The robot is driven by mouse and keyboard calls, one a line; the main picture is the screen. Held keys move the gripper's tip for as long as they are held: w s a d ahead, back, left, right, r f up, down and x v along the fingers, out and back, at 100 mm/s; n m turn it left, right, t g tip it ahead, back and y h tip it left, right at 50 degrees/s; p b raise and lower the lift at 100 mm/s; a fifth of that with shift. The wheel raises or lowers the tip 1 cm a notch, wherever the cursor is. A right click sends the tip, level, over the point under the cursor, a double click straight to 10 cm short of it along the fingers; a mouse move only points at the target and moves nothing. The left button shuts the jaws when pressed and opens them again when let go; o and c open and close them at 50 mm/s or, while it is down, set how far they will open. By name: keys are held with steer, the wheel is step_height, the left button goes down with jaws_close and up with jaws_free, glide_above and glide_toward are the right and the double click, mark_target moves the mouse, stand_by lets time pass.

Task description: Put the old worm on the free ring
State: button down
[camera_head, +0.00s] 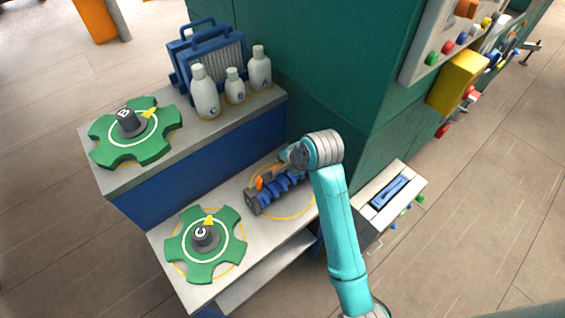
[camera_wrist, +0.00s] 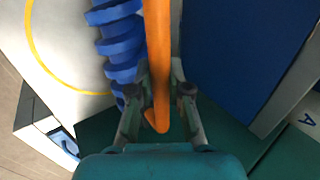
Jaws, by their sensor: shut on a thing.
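The worm is a blue spiral screw with dark end pieces (camera_head: 270,192). I cannot tell whether the worm touches the shelf. An orange bar runs along the worm. My gripper (camera_head: 284,170) is at the worm's upper side. In the wrist view my gripper (camera_wrist: 160,88) is shut on this orange bar (camera_wrist: 157,45), with the blue spiral (camera_wrist: 121,45) just left of it. The yellow ring (camera_wrist: 45,65) shows partly, further left.
Green gear C (camera_head: 190,262) sits on another ring at the lower shelf's front left. Green gear B (camera_head: 105,150) is on the upper shelf. Several white bottles (camera_head: 205,95) and a blue crate (camera_head: 215,50) stand behind. A teal cabinet (camera_head: 320,70) rises close to my arm.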

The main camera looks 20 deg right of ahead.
steer(key=shift+f, duration=0.2)
steer(key=c, duration=1)
jaws_free()
steer(key=shift+c, duration=0.2)
steer(key=shift+f, duration=0.15)
steer(key=v, duration=1.2)
steer(key=shift+a, duration=0.1)
